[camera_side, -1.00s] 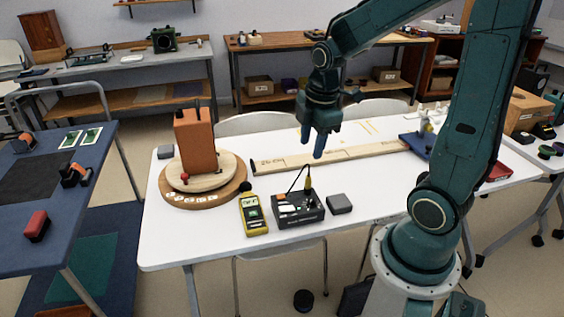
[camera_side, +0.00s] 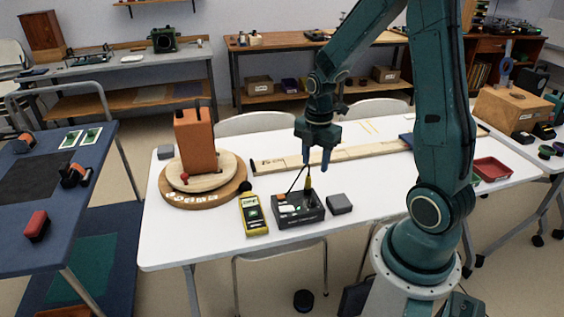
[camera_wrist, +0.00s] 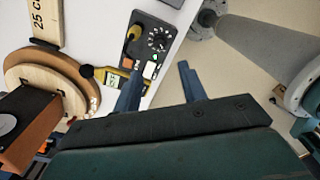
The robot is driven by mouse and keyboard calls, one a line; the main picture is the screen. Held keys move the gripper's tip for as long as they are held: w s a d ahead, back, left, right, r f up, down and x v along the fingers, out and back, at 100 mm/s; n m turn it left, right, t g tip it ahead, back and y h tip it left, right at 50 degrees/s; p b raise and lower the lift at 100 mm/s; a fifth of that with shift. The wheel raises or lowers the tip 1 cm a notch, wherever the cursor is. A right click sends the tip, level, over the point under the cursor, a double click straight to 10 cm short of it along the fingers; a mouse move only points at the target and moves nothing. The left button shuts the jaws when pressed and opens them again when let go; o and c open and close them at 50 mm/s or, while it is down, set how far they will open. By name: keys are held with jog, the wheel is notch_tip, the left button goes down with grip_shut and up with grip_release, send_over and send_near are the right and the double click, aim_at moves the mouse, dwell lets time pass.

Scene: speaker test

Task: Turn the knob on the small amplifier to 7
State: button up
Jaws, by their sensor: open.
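The small amplifier (camera_side: 298,210) is a black box near the front edge of the white table, with a yellow plug and cable at its back. In the wrist view the amplifier (camera_wrist: 157,28) shows its top panel with a round black knob (camera_wrist: 157,41) inside a ring of white marks. The marks are too small to read, so I cannot tell the knob's setting. My gripper (camera_side: 317,168) points down above and behind the amplifier, apart from it. In the wrist view its two fingers (camera_wrist: 160,85) are spread with nothing between them.
A yellow meter (camera_side: 253,214) lies left of the amplifier, and a small dark box (camera_side: 339,204) sits to its right. A wooden turntable (camera_side: 172,197) carries an orange speaker box (camera_side: 194,140). A long wooden ruler (camera_side: 350,153) lies behind. A red tray (camera_side: 491,168) is at the right.

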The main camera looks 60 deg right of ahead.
aim_at(312, 199)
jog(key=shift+f, duration=6.55)
grip_shut()
